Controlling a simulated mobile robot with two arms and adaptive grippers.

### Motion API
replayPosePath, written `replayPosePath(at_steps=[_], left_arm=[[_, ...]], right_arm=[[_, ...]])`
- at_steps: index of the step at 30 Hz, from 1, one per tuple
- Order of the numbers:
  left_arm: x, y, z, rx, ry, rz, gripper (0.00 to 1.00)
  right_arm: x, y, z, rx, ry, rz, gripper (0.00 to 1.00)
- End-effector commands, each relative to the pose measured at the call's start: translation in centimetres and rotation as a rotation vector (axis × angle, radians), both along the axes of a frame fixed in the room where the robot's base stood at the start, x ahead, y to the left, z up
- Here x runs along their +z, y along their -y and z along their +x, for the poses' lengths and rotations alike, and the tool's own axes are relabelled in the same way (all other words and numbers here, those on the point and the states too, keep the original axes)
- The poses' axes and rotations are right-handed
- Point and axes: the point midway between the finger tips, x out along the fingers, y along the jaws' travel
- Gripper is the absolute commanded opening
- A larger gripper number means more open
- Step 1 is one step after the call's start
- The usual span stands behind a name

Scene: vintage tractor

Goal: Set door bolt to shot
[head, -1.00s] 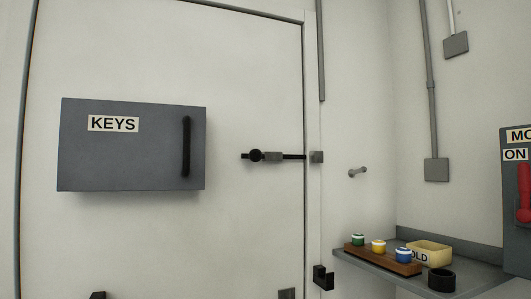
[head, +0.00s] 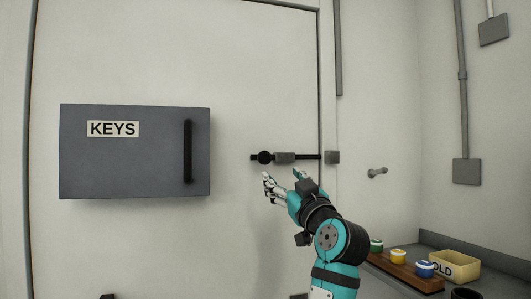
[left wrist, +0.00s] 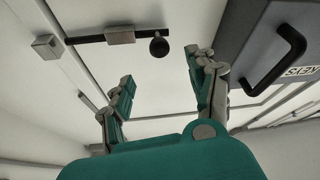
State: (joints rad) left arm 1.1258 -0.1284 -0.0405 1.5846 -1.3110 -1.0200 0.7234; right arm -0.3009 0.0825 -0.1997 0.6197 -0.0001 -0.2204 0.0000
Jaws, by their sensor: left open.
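The door bolt (head: 306,157) is a black horizontal bar on the white door, with a round black knob (head: 265,157) at its left and a grey guide block (head: 285,157). The bar's right end lies close to the grey keeper (head: 332,157) on the frame; I cannot tell that it enters. My left gripper (head: 284,177) is open and empty, just below the knob and guide in the head view. In the left wrist view the knob (left wrist: 159,47) shows beyond and between the open fingers (left wrist: 160,70), apart from them. My right gripper is out of view.
A grey KEYS cabinet (head: 80,170) with a black handle (head: 187,152) stands out left of the bolt. A peg (head: 377,172) juts from the wall at right. A shelf at lower right holds a wooden rack (head: 405,274) of coloured-lid jars and a yellow OLD bin (head: 454,265).

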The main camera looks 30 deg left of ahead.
Motion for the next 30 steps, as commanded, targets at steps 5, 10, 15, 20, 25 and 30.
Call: replayPosePath(at_steps=[5, 10, 15, 20, 25, 30], left_arm=[[2.1, -3.2, 2.1, 0.004, -0.003, 0.0, 0.58], [3.4, -6.0, 4.0, 0.002, -0.002, 0.001, 0.58], [4.3, -8.2, 5.6, 0.001, -0.004, 0.0, 0.58], [4.7, -9.3, 6.4, -0.001, -0.002, 0.0, 0.58], [4.6, -9.7, 6.7, -0.002, -0.002, 0.001, 0.58], [4.6, -9.7, 6.6, -0.002, -0.002, 0.001, 0.58]], right_arm=[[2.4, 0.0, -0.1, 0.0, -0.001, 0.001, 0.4], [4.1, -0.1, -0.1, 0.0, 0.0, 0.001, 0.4], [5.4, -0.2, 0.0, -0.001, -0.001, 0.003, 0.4], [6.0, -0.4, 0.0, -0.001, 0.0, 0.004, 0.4], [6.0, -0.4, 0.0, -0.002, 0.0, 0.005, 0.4], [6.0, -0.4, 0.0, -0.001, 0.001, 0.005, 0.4]])
